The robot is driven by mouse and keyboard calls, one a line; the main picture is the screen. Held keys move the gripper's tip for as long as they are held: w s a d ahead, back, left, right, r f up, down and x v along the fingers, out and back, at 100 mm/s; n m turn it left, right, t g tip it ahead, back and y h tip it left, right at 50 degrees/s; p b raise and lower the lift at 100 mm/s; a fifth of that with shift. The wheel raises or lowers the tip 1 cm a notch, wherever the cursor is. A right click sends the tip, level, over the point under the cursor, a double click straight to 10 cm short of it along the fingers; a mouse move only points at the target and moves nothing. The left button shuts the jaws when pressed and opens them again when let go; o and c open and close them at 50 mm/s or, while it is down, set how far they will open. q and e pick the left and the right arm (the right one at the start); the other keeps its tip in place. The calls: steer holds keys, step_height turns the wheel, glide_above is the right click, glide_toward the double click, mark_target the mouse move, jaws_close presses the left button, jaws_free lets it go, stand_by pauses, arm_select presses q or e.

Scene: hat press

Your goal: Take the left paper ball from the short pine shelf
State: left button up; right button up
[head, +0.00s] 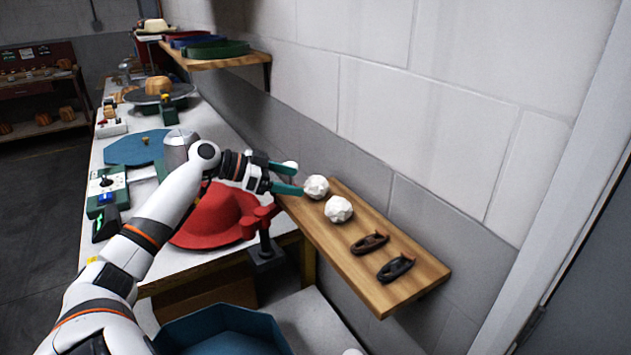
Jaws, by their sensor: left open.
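The short pine shelf (418,262) is fixed to the wall at the right. Two crumpled white paper balls show clearly on it, one farther back (316,187) and one nearer (338,209). A third white rounded thing (291,166), probably the leftmost paper ball, is partly hidden by my left gripper's upper finger. My left gripper (298,179) is open, its green fingers pointing right at the shelf's far left end. Its lower fingertip is close to the middle ball; I cannot tell if they touch. My right gripper is out of view.
Two dark clamp-like items (370,243) lie on the shelf's near half. A red hat (214,216) and a red-armed stand (266,246) are on the workbench below my left arm. A higher shelf (222,60) holds hat brims. A blue container (225,330) is at the bottom.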

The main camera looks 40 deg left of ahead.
mark_target(306, 182)
arm_select(q)
steer(key=x, duration=0.2)
steer(key=p+x, duration=0.1)
steer(key=shift+w+d+r, duration=0.1)
steer(key=shift+d+r, duration=0.1)
steer(key=shift+d, duration=0.2)
steer(key=shift+w+f, duration=0.15)
steer(key=shift+w, duration=0.05)
steer(key=shift+w+d+p, duration=0.25)
steer(key=shift+w+p, duration=0.05)
steer(key=shift+p, duration=0.1)
steer(key=w+d+p, duration=0.2)
steer(key=shift+w+d+f, duration=0.3)
steer(key=shift+f, duration=0.05)
steer(key=shift+w+d+f, duration=0.15)
steer(key=shift+w+f, duration=0.2)
steer(key=c, duration=1)
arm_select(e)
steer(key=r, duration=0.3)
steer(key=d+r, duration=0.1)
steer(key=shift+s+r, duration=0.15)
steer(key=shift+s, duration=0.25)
